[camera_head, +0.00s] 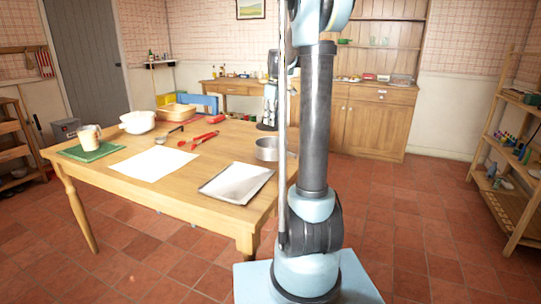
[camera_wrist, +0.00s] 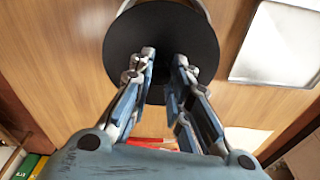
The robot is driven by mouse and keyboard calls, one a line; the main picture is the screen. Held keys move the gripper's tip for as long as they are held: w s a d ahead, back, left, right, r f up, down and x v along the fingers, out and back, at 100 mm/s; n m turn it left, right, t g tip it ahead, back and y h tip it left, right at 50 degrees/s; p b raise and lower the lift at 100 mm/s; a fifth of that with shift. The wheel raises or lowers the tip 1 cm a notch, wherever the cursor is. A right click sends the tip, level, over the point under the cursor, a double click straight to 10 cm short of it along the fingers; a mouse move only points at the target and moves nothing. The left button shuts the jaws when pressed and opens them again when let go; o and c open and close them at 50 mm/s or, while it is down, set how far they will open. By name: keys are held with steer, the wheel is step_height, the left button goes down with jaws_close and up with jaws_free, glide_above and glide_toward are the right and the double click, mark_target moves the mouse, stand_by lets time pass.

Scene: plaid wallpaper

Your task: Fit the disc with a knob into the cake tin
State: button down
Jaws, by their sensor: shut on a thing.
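The disc with a knob is black and round. In the wrist view the disc (camera_wrist: 130,45) fills the top middle, with my gripper's fingers (camera_wrist: 162,75) shut at its centre, where they hide the knob. In the head view my gripper (camera_head: 269,108) points down at the table's far right side, and the disc (camera_head: 266,127) shows as a thin dark edge under it. The cake tin (camera_head: 267,150) is a round grey tin on the table, below the disc with a gap between. In the wrist view a bit of grey rim shows past the disc's top edge; the disc hides the rest.
A grey metal tray (camera_head: 237,183) lies near the table's front corner, with white paper (camera_head: 158,164) left of it. Red-handled tools (camera_head: 203,138), a white bowl (camera_head: 138,122), a wooden box (camera_head: 176,111) and a mug (camera_head: 90,134) on a green mat (camera_head: 88,152) stand farther left.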

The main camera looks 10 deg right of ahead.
mark_target(271, 139)
step_height(271, 139, down, 10)
steer(key=c, duration=1.5)
jaws_free()
